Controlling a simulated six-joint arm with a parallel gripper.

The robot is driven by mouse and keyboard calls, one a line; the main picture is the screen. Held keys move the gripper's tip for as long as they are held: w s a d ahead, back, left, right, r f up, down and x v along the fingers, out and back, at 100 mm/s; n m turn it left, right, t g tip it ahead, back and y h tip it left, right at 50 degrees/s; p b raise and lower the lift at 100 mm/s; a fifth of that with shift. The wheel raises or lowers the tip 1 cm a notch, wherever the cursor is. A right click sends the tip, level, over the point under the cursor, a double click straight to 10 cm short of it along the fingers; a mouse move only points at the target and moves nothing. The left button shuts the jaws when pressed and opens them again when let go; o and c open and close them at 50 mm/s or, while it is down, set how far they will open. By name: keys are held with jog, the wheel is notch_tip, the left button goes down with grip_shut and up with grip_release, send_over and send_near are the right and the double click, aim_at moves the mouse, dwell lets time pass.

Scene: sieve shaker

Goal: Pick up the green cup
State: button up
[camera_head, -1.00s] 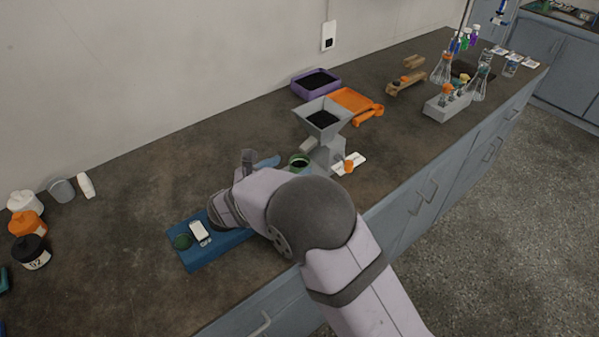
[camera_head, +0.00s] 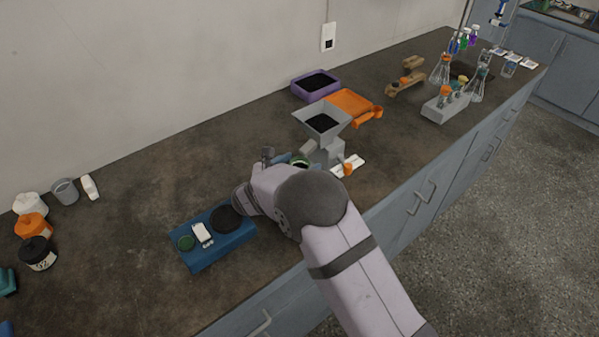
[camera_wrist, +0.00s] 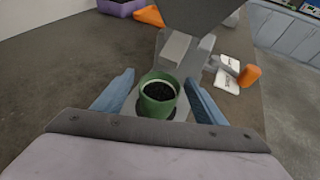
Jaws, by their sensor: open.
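The green cup (camera_wrist: 158,95) holds dark granules and stands upright on the light base of the grey hopper device, under its hopper. In the head view the cup (camera_head: 301,161) is partly hidden by my arm and gripper. My gripper (camera_wrist: 160,88) is open, with one blue finger on each side of the cup in the wrist view. The fingers appear apart from the cup's wall, with a gap on both sides.
The grey hopper (camera_head: 322,121) rises just beyond the cup, with an orange knob (camera_wrist: 249,75) at its right. A blue scale (camera_head: 222,253) sits left of my arm. A purple tray (camera_head: 316,86) and orange tray (camera_head: 350,103) lie behind. The left counter middle is clear.

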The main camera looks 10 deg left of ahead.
jog(key=c, duration=1.3)
jog(key=shift+r, duration=0.2)
jog(key=shift+r+b, duration=0.35)
jog(key=shift+r, duration=0.05)
jog(key=shift+s+d+r, duration=0.1)
jog(key=shift+s+d, duration=0.05)
jog(key=s+d+b, duration=0.2)
jog(key=s+d, duration=0.4)
jog(key=s+d+b, duration=0.3)
jog(key=s+d, duration=0.3)
jog(key=shift+s+d+b, duration=0.2)
jog(key=shift+s+b, duration=0.05)
jog(key=shift+b, duration=0.1)
jog(key=shift+r+h, duration=0.15)
jog(key=shift+h, duration=0.15)
